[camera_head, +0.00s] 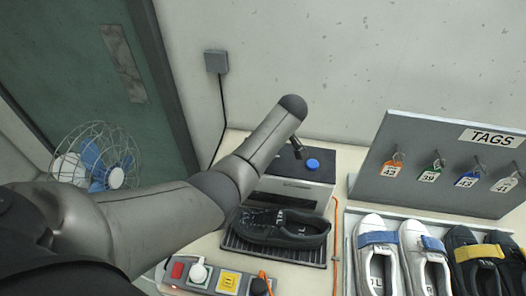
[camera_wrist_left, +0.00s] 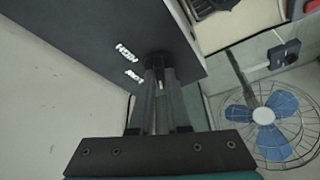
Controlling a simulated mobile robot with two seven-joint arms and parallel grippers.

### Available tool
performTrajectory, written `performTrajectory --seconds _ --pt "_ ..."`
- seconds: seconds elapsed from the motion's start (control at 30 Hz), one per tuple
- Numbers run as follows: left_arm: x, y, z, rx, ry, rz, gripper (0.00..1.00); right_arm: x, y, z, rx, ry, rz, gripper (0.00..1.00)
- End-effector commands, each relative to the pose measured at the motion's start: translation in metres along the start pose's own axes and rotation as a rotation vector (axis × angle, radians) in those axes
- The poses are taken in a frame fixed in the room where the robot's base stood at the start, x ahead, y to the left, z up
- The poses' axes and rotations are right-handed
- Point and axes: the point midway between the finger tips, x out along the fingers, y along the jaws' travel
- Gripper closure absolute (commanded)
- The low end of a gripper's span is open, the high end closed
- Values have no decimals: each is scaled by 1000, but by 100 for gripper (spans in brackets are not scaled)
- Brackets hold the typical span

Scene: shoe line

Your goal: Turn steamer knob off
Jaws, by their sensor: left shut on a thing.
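The steamer (camera_head: 318,187) is a box with a dark top against the wall, with a blue cap (camera_head: 312,164) on top. My left arm reaches across it from the left. My left gripper (camera_head: 299,150) is at the steamer's top, mostly hidden behind the arm. In the left wrist view the steamer's dark face (camera_wrist_left: 95,40) carries white lettering beside a dark round knob (camera_wrist_left: 157,57). My left gripper also shows there (camera_wrist_left: 158,75), with its fingers closed on that knob. The knob's pointer direction cannot be made out. My right gripper is not in view.
A black shoe (camera_head: 285,229) lies on a rack before the steamer. A power strip (camera_head: 214,277) with a plug is in front. A tag board (camera_head: 440,160) and several shoes are right. A fan (camera_head: 100,160) stands left.

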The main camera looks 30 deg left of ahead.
Motion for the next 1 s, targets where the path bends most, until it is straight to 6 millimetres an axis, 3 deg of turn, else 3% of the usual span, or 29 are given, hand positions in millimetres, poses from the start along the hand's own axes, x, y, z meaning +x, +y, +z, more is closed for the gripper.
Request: performTrajectory --seconds 0.47,0.5,0.73,1.0 --pt "-1 0 -2 -15 3 -3 100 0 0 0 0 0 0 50" --pt "-1 0 -2 -15 3 -3 81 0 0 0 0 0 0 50" --pt "0 0 -1 -13 2 -4 55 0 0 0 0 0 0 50" --pt "-1 0 0 -11 1 -4 55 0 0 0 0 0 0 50"
